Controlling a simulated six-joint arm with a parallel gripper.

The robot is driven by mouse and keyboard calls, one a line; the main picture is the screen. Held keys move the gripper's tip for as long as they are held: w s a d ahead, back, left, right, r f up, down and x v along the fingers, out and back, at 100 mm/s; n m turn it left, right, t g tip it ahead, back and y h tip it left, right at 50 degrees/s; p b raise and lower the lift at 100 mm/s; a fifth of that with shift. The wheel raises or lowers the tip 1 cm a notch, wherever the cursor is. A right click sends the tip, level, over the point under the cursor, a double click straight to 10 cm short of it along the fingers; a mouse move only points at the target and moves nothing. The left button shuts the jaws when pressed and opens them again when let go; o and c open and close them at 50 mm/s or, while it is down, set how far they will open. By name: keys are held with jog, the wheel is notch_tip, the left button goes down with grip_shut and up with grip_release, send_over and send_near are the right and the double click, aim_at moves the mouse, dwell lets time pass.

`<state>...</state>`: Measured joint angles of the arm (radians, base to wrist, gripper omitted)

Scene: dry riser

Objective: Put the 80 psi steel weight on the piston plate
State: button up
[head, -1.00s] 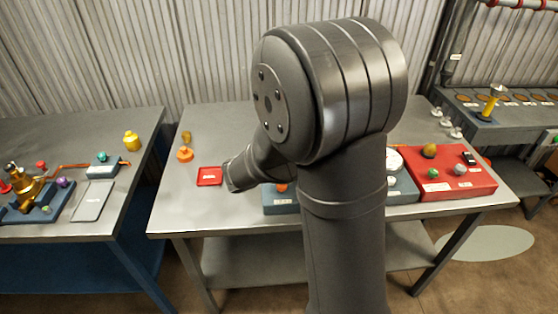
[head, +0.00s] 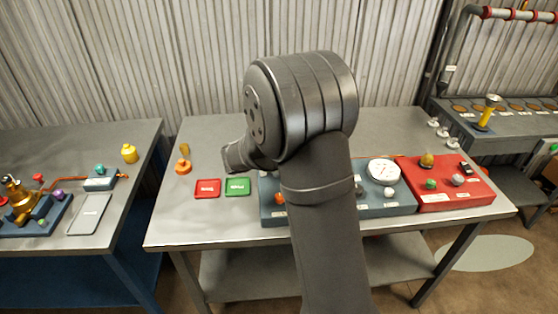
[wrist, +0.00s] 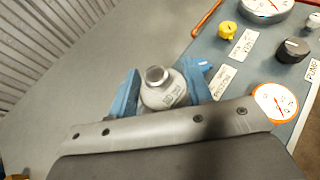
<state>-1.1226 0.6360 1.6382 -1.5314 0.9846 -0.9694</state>
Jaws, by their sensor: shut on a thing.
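The steel weight (wrist: 165,94) shows in the wrist view as a silver-grey, round-shouldered piece with a knob on top and a small label too blurred to read surely. My gripper (wrist: 162,88) is shut on it, with a blue finger on either side. The weight is over or beside the blue-grey panel's left edge; I cannot tell how high. In the head view my arm hides the gripper and the weight. I cannot make out the piston plate in either view; the weight or my arm may hide it.
The blue-grey panel (wrist: 222,62) carries a yellow knob (wrist: 227,32), a black knob (wrist: 293,50) and an orange-rimmed gauge (wrist: 275,102). In the head view, red (head: 208,188) and green (head: 237,187) tags lie left of it. A red box (head: 450,197) stands right.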

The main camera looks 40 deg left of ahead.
jog(key=shift+s+a+f, duration=0.2)
jog(key=shift+a+f, duration=0.15)
jog(key=shift+a, duration=0.15)
jog(key=shift+s+a+f, duration=0.15)
jog(key=shift+a+f, duration=0.15)
jog(key=shift+a, duration=0.2)
jog(key=shift+f, duration=1.95)
jog(key=shift+f, duration=0.1)
jog(key=o, duration=1.3)
jog(key=shift+c, duration=0.2)
jog(key=v, duration=1.2)
